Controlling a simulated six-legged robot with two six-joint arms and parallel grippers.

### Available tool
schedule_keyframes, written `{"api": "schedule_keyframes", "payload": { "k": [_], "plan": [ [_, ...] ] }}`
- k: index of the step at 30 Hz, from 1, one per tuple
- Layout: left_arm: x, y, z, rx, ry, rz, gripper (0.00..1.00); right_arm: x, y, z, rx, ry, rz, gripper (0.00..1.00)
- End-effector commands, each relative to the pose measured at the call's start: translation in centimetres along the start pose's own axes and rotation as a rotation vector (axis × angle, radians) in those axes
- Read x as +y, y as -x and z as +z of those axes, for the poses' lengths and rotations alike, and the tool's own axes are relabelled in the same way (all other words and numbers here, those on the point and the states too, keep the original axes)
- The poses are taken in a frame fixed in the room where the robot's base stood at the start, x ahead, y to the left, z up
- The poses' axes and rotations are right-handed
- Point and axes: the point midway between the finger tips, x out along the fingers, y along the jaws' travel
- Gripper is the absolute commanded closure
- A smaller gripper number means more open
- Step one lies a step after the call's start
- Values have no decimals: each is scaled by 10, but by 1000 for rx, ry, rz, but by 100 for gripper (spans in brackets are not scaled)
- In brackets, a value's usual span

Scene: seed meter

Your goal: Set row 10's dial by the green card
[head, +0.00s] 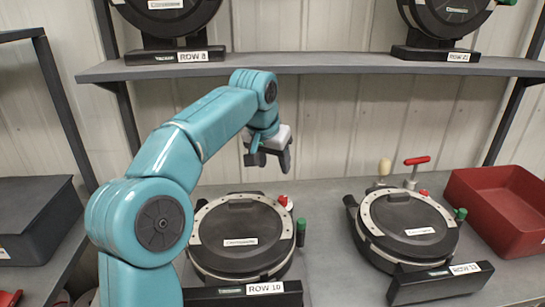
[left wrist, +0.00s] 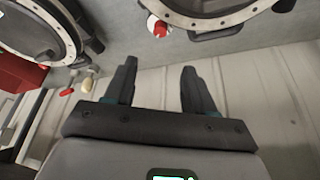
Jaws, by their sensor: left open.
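The row 10 seed meter (head: 240,254) stands on the lower shelf, a round black unit with a pale, hole-marked ring (head: 207,216). A red knob (head: 283,200) sits at its upper right rim and also shows in the left wrist view (left wrist: 158,26). A green-capped handle (head: 301,228) stands at its right, and its white ROW 10 label (head: 265,288) is on the front base. My left gripper (head: 270,160) is open and empty, above and behind this meter. It also shows open in the left wrist view (left wrist: 155,85). I see no green card. My right gripper is out of view.
A similar row 13 meter (head: 408,228) stands to the right. Behind it are a red T-handled tool (head: 416,163) and a cream knob (head: 384,168). A red bin (head: 510,215) is far right, a dark bin (head: 38,215) far left. The upper shelf (head: 330,63) hangs overhead.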

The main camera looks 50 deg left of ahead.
Motion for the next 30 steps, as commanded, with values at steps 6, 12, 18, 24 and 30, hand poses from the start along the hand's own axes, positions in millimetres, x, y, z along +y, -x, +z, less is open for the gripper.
{"api": "schedule_keyframes", "payload": {
  "k": [6,12,18,24,30],
  "plan": [
    [0,8,0,0,0,0,45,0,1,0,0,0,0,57],
    [0,8,0,0,-2,0,45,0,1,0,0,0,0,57],
    [2,22,3,-22,-184,45,45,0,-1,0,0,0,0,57],
    [-9,21,-2,1,-322,125,45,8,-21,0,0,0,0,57],
    [-20,-3,-2,-3,-292,121,45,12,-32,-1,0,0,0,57]
  ]
}}
